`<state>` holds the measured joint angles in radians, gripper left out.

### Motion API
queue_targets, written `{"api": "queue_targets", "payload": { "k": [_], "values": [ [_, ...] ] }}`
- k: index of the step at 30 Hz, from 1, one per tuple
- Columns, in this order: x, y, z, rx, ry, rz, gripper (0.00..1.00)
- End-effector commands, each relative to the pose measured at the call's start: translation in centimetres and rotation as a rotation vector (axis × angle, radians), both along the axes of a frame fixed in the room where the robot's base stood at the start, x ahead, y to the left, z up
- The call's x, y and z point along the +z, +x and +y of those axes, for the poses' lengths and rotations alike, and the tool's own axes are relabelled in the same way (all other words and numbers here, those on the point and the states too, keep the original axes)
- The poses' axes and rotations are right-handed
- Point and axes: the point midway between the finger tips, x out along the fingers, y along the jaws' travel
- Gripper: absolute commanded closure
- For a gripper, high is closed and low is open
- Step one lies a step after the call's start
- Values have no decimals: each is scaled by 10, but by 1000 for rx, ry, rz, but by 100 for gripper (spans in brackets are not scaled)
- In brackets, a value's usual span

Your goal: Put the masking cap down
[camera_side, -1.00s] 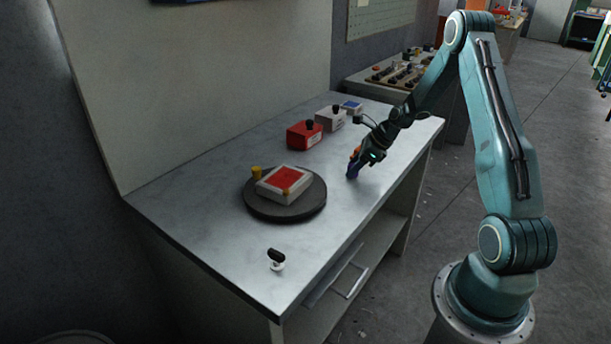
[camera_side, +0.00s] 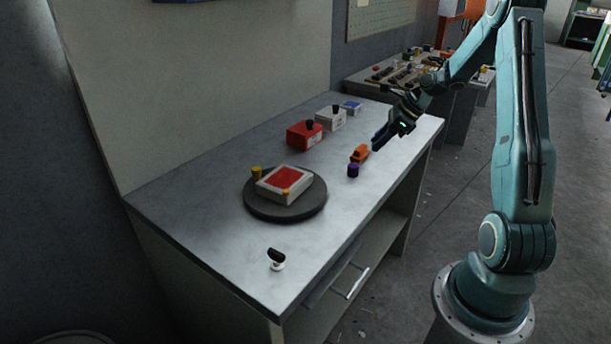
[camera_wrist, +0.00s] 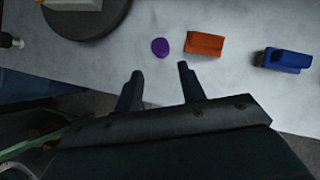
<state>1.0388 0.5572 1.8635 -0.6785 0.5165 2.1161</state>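A small purple cylinder, which I take to be the masking cap (camera_side: 353,170), stands on the grey bench near its front edge. In the wrist view the purple cap (camera_wrist: 160,47) shows as a round purple disc, beyond my fingertips and apart from them. My gripper (camera_side: 378,138) is above the bench, up and to the right of the cap in the side view. In the wrist view its two fingers (camera_wrist: 157,76) are spread with nothing between them, so it is open and empty.
An orange block (camera_side: 359,154) lies close beside the cap; a blue block (camera_wrist: 288,60) lies farther right in the wrist view. A dark round plate (camera_side: 262,210) carries a white-and-red box (camera_side: 284,182). Red (camera_side: 304,135) and white (camera_side: 331,118) boxes stand behind. The bench front is mostly clear.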

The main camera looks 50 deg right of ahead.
Motion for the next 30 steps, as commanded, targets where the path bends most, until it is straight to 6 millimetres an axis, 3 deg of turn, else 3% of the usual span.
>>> {"api": "queue_targets", "payload": {
  "k": [20, 26, 30],
  "values": [
    [3, -1, 1, 7, -4, -1, 60],
    [17, 4, 17, 100, -68, -5, 60],
    [37, 9, 44, 253, -169, -12, 60]
  ]
}}
